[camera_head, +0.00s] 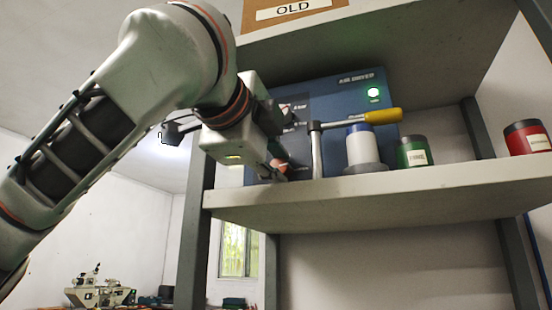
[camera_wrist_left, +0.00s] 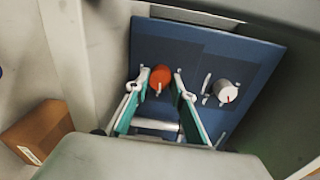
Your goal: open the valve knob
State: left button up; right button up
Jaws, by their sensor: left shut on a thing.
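The valve knob, an orange-red round knob (camera_wrist_left: 158,76) with a pale pointer toward the bottom of the picture, sits on a blue panel (camera_wrist_left: 205,55) in the left wrist view. The fingertips of my left gripper (camera_wrist_left: 161,85) are on either side of it, shut on it. In the head view the same blue unit (camera_head: 335,88), labelled as an air dryer with a lit green lamp, stands on a shelf. My left gripper (camera_head: 279,158) is at its lower left, where a bit of the orange knob shows. My right gripper is in neither view.
On the shelf (camera_head: 350,203) stand a yellow-handled lever (camera_head: 383,117), a white-and-blue container (camera_head: 360,148), a green can (camera_head: 410,151) and a red can (camera_head: 525,139). A cardboard box (camera_head: 270,12) is above.

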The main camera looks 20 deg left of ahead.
pick_arm(q)
jog(key=shift+m, duration=0.6)
jog(key=o, duration=1.1)
jog(key=shift+s, duration=0.1)
jog(key=s, duration=1.1)
jog(key=shift+s+a+r, duration=0.2)
jog(key=shift+s, duration=0.2)
